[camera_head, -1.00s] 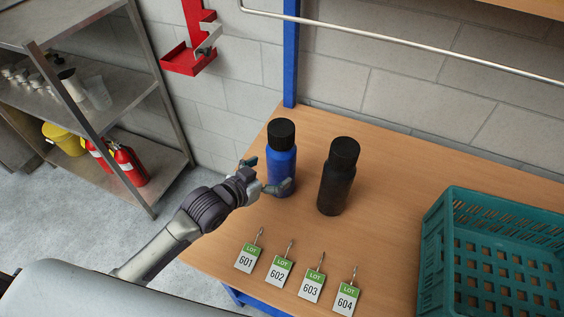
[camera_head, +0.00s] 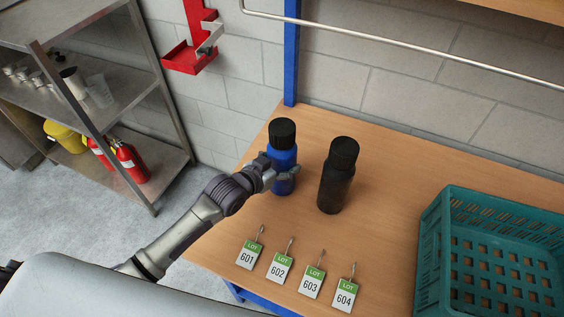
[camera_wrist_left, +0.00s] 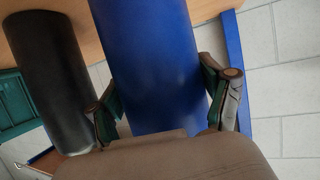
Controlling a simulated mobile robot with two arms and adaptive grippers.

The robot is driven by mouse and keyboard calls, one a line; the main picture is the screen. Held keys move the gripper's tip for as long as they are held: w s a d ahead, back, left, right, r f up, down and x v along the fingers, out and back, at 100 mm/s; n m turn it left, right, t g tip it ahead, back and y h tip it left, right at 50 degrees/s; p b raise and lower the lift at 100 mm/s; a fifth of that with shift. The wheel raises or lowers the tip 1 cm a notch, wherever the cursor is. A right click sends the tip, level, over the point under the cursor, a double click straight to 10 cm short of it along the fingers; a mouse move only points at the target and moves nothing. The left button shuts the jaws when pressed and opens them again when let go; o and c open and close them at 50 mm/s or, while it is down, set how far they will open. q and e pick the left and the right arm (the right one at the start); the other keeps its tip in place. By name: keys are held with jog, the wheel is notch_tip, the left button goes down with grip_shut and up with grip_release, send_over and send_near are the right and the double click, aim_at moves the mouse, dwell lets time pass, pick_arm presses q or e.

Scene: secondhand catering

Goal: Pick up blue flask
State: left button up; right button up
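The blue flask (camera_head: 284,171) with a black cap stands upright on the wooden table (camera_head: 385,240), left of a black flask (camera_head: 336,183). My left gripper (camera_head: 281,175) is at the blue flask's body, below the cap, with fingers on either side of it. In the left wrist view the blue flask (camera_wrist_left: 155,60) fills the space between the two fingertips (camera_wrist_left: 165,95). The pads lie close along its sides; I cannot tell whether they press on it. My right gripper is out of view.
The black flask also shows in the left wrist view (camera_wrist_left: 48,75), close beside one finger. Several numbered lot tags (camera_head: 280,267) lie near the front edge. A teal crate (camera_head: 432,255) stands at the right. A blue post (camera_head: 290,55) rises behind the table.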

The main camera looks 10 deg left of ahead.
pick_arm(q)
jog(key=c, duration=0.5)
jog(key=shift+r, duration=0.15)
